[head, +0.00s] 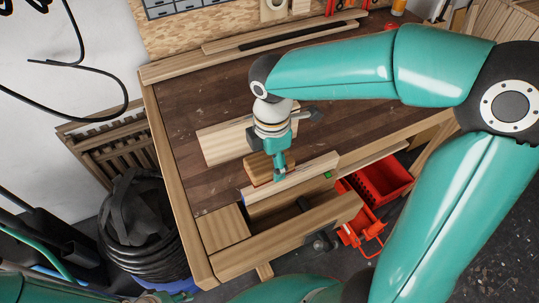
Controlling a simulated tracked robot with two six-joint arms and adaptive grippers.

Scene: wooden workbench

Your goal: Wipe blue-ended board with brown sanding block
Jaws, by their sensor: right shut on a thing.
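The brown sanding block (256,166) is at the middle of the workbench, under my right gripper (279,172). The right gripper points down and is shut on the block, hiding part of it. Just in front of the block is a long pale board (300,176) with a small blue mark at its left end, lying along the bench's front vise area. I cannot tell whether the block touches the board. My left gripper is not visible; only teal parts of my own body show at the bottom edge.
A wide pale board (222,143) lies on the bench left of the gripper. A wooden vise (290,232) is at the front edge, with red bins (381,180) below right. Long strips (250,66) lie along the back. The bench's left part is clear.

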